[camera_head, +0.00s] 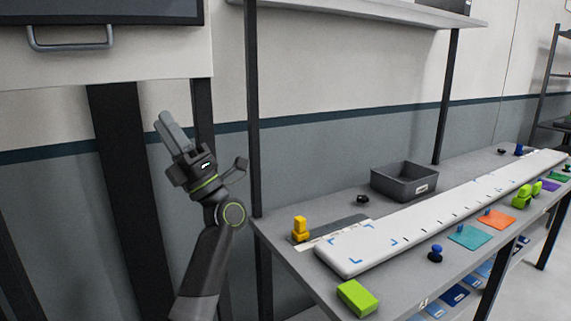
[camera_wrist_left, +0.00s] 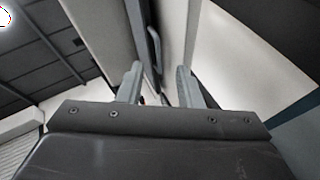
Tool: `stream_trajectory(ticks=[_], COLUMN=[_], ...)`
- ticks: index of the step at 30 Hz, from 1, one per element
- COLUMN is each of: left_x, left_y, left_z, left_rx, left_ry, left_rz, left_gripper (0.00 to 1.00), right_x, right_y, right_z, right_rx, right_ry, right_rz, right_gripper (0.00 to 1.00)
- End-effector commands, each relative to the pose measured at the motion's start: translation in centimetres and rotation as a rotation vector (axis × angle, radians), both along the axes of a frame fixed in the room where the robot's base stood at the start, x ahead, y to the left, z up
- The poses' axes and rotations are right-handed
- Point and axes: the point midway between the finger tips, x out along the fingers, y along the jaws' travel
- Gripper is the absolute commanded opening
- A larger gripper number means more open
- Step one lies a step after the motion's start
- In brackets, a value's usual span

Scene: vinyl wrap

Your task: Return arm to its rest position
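My left arm (camera_head: 203,262) comes in from the bottom left of the head view and stands upright. Its gripper (camera_head: 164,117) points up and to the left, in free air left of the workbench. In the left wrist view the two fingers (camera_wrist_left: 158,80) stand apart with nothing between them, so it is open and empty. My right arm and gripper are not in view.
A grey workbench (camera_head: 288,262) on the right holds a long white board (camera_head: 400,232), a dark bin (camera_head: 404,181), a yellow block tool (camera_head: 300,229) and a green block (camera_head: 357,298). A shelf post (camera_head: 252,110) stands close right of my arm. A handled cabinet (camera_head: 70,40) is upper left.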

Motion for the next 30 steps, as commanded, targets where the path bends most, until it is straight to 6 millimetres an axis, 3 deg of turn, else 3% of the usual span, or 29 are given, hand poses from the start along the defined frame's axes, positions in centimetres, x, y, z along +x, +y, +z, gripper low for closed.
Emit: stream_trajectory(ticks=[10,17,23,26,30], left_x=[1.6,-0.2,-4.8,-8.3,-14.7], left_y=[-1.9,-2.4,-1.3,-0.3,1.6], left_z=[-12.6,-23.8,-34.4,-39.4,-45.7], left_rx=[0.475,0.742,0.934,1.012,1.095], left_ry=[0.529,0.938,1.331,1.539,1.840], left_rz=[-0.063,-0.109,-0.160,-0.191,-0.241], left_gripper=[0.32,0.32,0.32,0.32,0.32], right_x=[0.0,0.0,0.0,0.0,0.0], right_y=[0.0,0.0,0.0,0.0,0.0], right_z=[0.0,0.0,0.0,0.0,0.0], right_rx=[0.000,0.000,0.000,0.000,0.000], right_ry=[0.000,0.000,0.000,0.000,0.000], right_rz=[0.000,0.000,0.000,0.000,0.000], right_gripper=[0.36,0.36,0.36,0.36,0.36])
